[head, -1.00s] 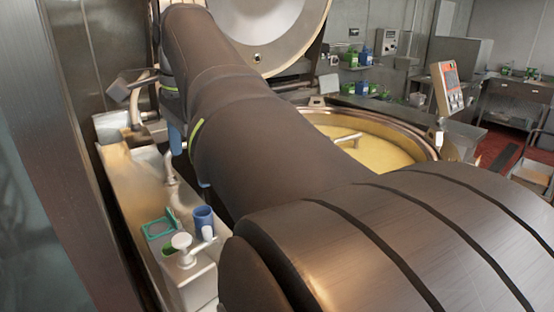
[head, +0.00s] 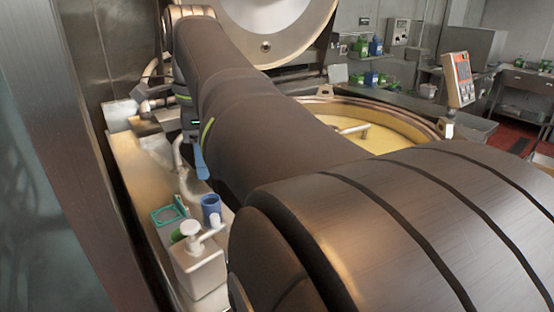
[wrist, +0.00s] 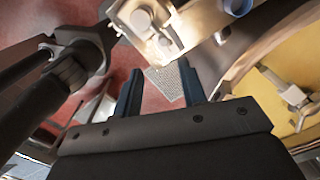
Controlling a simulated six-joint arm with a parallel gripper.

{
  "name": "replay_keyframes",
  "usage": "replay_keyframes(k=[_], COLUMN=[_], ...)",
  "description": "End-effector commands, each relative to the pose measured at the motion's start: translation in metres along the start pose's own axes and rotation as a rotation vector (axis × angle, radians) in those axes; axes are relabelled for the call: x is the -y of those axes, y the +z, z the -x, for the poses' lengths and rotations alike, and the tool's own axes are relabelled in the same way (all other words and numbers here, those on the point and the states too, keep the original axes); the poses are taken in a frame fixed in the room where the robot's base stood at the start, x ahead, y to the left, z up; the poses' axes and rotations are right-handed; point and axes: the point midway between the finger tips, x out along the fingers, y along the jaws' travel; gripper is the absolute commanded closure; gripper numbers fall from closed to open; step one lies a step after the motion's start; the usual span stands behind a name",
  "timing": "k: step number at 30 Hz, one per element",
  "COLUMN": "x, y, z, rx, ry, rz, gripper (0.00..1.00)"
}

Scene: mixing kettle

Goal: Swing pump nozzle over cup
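The pump bottle (head: 199,268) is a pale boxy container on the narrow ledge, with a white round pump head (head: 190,228). Its nozzle (head: 213,233) points right, its tip close to the near side of the blue cup (head: 211,208); I cannot tell whether it is over the opening. The cup stands just behind the nozzle. A blue round shape, likely the cup, shows at the top of the wrist view (wrist: 238,6). My gripper (wrist: 160,82) is open and empty, its two dark blue fingers apart. In the head view a blue finger (head: 201,165) hangs beyond the cup.
A curved pipe (head: 179,155) rises from the ledge (head: 130,165) behind. The kettle with yellow contents (head: 390,136) lies right of my arm, its raised lid (head: 275,30) behind.

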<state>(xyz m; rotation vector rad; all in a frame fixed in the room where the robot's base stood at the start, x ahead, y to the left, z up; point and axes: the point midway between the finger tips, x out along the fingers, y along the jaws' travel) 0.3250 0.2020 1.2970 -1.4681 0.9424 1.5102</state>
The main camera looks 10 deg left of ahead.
Motion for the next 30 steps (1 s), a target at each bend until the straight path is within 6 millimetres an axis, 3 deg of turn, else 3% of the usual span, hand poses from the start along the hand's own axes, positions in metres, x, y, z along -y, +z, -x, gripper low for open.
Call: replay_keyframes(k=[6, 12, 20, 30], x=[0.004, 0.005, 0.005, 0.004], y=[-0.005, -0.009, -0.010, -0.011], z=[-0.040, -0.059, -0.071, -0.110], rx=[-0.031, -0.049, -0.052, -0.052], ry=[0.013, 0.010, 0.009, 0.010], rz=[-0.411, -0.626, -0.668, -0.667], gripper=[0.62, 0.62, 0.62, 0.62])
